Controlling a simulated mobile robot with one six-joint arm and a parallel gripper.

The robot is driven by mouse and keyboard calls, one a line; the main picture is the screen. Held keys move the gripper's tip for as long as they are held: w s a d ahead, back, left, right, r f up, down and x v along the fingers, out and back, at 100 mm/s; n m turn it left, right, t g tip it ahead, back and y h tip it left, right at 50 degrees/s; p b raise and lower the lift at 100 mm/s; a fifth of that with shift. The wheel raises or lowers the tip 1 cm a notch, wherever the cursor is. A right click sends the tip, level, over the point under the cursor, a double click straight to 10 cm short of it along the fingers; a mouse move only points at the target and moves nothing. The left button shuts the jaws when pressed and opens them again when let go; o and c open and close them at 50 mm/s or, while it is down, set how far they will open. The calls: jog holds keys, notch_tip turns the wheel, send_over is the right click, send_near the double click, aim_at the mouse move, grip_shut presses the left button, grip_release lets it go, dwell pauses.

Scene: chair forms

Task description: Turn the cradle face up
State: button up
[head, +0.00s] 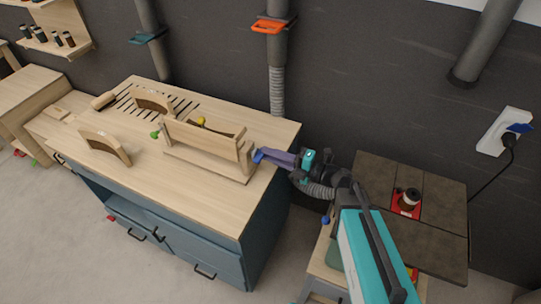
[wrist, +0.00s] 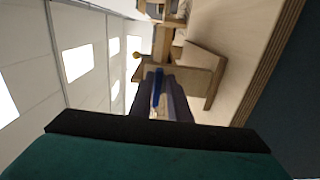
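The cradle (head: 205,145) is a pale wooden frame on the workbench top, near its right end. It has a long upright board, a board low along the front, and an end piece on the right. My gripper (head: 260,156) reaches in from the right, its tips at or very close to that end piece. In the wrist view the gripper fingers (wrist: 165,100) point at the cradle's end board (wrist: 190,76), and the blue fingertip overlaps it in the picture. Whether the fingers are closed on the wood is unclear.
Two curved wooden forms (head: 105,147) (head: 152,101) stand on the workbench (head: 200,203), left of and behind the cradle. Small green and yellow knobs lie close to the cradle. A dark-topped table (head: 440,205) with a jar on red stands right.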

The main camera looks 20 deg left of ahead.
jog(key=shift+o, duration=1.1)
jog(key=shift+a, duration=0.1)
jog(key=d+b, duration=0.3)
jog(key=d, duration=0.4)
jog(key=shift+d, duration=0.3)
jog(key=shift+s, duration=0.15)
